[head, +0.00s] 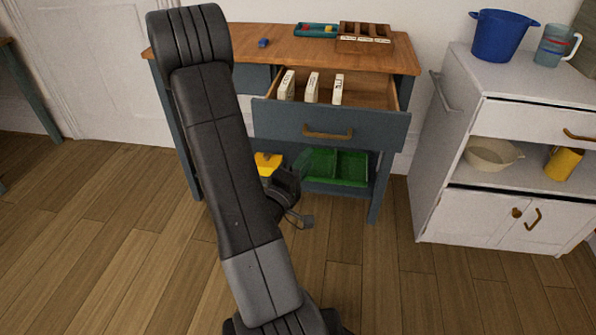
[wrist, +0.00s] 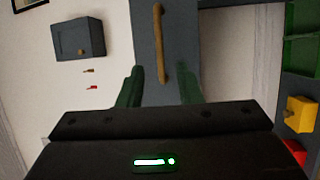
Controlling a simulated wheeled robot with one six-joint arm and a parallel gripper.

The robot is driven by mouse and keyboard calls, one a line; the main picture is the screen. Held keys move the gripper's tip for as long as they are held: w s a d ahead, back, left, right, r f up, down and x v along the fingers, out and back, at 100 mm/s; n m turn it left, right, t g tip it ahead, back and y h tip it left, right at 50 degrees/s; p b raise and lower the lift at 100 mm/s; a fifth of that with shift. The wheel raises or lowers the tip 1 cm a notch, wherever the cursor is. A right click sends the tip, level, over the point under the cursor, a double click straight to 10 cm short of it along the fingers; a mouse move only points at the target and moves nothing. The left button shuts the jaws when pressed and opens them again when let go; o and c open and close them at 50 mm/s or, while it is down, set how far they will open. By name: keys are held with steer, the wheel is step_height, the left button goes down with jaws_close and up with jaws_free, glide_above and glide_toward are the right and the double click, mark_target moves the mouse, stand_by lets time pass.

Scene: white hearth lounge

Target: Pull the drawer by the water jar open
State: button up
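A clear bluish jug (head: 556,46) with red and blue marks stands on the white cabinet (head: 430,165); it is the only jar-like vessel I see. The white drawer (head: 530,122) beneath it is shut, with a brass handle (head: 580,135). My gripper (wrist: 159,70) is open and empty. In the wrist view it faces a blue-grey drawer front with a brass handle (wrist: 159,40), which looks upright there and lies ahead between the fingers. In the head view my gripper is mostly hidden behind my arm, low before the blue-grey desk.
The desk's right drawer (head: 330,123) stands open with several white items inside. A green tray (head: 335,168) and a yellow object (head: 268,163) sit below it. A blue bucket (head: 500,35) stands beside the jug. The floor before the white cabinet is clear.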

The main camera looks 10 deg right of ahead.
mark_target(326, 136)
steer(key=shift+v, duration=1.7)
steer(key=x, duration=1.4)
steer(key=shift+b, duration=0.3)
